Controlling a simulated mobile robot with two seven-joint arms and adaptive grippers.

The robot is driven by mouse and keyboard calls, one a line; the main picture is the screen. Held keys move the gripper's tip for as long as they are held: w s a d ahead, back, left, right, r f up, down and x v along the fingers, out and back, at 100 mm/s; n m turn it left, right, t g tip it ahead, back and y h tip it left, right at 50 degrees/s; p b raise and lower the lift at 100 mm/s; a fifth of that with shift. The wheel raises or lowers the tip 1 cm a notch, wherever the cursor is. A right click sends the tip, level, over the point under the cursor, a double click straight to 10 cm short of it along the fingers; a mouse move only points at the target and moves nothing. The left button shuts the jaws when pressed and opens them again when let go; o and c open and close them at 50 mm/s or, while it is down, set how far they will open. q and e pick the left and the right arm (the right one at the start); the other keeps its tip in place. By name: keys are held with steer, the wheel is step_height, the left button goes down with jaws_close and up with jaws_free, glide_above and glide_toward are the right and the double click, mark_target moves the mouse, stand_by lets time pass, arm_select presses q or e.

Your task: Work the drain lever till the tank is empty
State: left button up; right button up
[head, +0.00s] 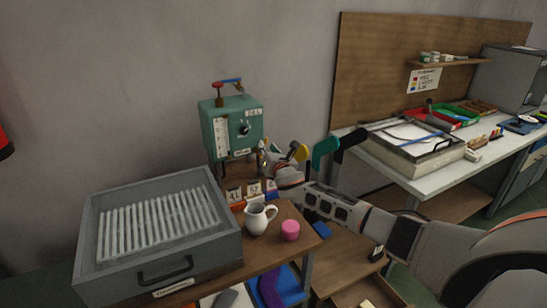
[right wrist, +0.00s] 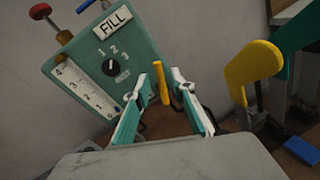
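A small yellow lever (right wrist: 162,84) below the tank's front appears between my right gripper's fingertips in the right wrist view (right wrist: 163,82). The fingers look apart; contact with the lever cannot be told. In the head view my right gripper (head: 266,165) is at the tank's lower right, partly hidden. My left gripper is out of view.
Yellow (head: 300,152), teal (head: 325,148) and black (head: 351,139) foot-shaped forms stand right of the tank. A white jug (head: 257,219), a pink pot (head: 290,230) and a grey ribbed tray (head: 105,262) are in front. A worktable (head: 485,150) stands at right.

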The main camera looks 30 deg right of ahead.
steer(key=v, duration=0.8)
stand_by(0.7)
